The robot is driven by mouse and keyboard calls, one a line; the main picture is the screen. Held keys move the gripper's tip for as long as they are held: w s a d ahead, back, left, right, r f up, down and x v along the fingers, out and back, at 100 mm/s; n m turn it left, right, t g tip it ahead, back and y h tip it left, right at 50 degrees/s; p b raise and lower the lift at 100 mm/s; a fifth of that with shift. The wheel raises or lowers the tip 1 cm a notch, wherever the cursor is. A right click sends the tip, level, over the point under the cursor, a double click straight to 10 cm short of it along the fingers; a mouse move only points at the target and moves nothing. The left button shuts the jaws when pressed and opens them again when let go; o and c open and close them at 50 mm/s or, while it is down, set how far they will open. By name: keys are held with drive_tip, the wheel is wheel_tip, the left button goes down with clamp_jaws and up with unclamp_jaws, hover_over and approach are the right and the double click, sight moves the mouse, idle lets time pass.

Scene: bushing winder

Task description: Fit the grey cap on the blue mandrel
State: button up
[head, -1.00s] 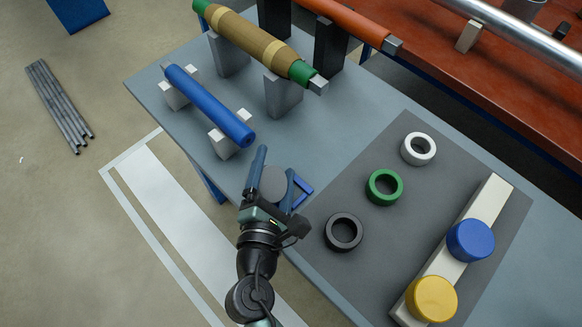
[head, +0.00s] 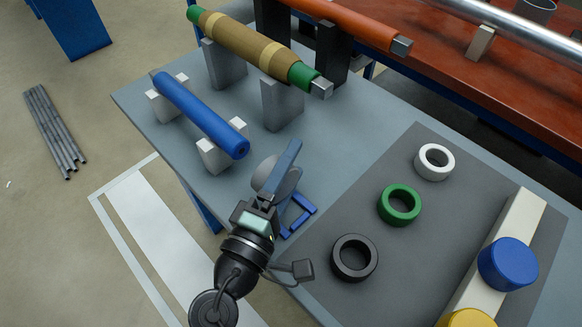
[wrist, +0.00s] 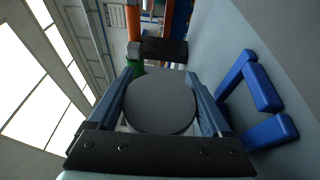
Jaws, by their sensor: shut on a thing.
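The blue mandrel (head: 200,114) lies on two white blocks at the left of the blue-grey table, its near end face (head: 241,151) toward my gripper. My gripper (head: 280,172) is shut on the grey cap (head: 266,174), just to the right of that end and apart from it. In the wrist view the round grey cap (wrist: 160,102) sits between the two blue fingers, its flat face toward the camera. The mandrel cannot be made out in the wrist view.
A blue frame (head: 298,214) lies on the table beside my gripper. Black (head: 354,257), green (head: 399,204) and white (head: 434,162) rings lie on the dark mat. A blue cap (head: 507,263) and a yellow cap (head: 467,318) sit on a white bar. A green-ended brown roll (head: 247,42) rests on grey stands behind.

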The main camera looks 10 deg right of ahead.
sight(248, 146)
drive_tip(key=shift+w+a+b, duration=0.25)
drive_tip(key=shift+w+a, duration=0.5)
drive_tip(key=shift+w, duration=0.2)
drive_tip(key=shift+w+a+b, duration=0.25)
drive_tip(key=shift+w+a, duration=0.45)
drive_tip(key=shift+w, duration=0.2)
drive_tip(key=o, duration=0.7)
drive_tip(key=c, duration=0.8)
drive_tip(key=shift+w, duration=0.1)
drive_tip(key=shift+c, duration=0.2)
drive_tip(key=shift+w+a+b, duration=0.35)
drive_tip(key=shift+w+a, duration=0.45)
drive_tip(key=shift+w, duration=0.2)
drive_tip(key=shift+w+a, duration=0.45)
drive_tip(key=shift+w, duration=0.2)
